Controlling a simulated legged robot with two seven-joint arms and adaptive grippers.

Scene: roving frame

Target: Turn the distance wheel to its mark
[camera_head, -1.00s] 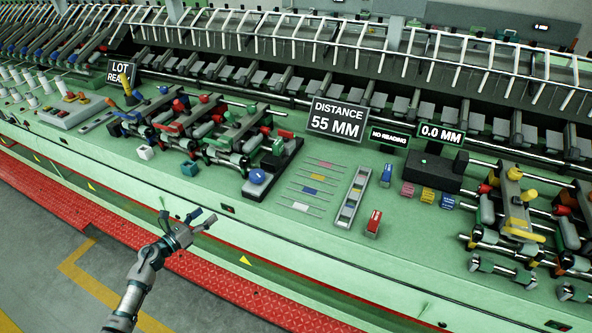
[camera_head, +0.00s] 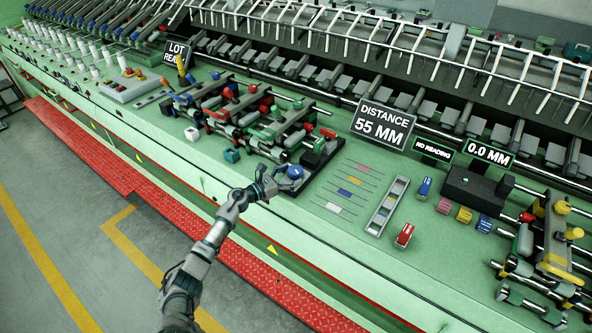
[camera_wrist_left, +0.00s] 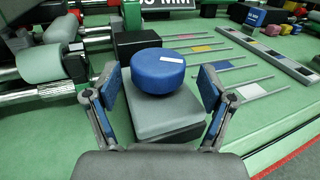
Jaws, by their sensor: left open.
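The distance wheel is a blue round knob with a white mark on top. It sits on a dark grey block, and in the left wrist view the wheel (camera_wrist_left: 158,70) stands between my open fingers, a little beyond their tips. In the head view the wheel (camera_head: 295,172) is at the front edge of the green bench. My left gripper (camera_head: 272,180) is open and empty right beside it; it also shows in the left wrist view (camera_wrist_left: 160,87). My right gripper is not in view.
Displays read NO READING (camera_head: 433,150) and 0.0 MM (camera_head: 488,153). Roller units (camera_head: 240,115) stand left of the wheel. A red walkway (camera_head: 170,210) runs along the front.

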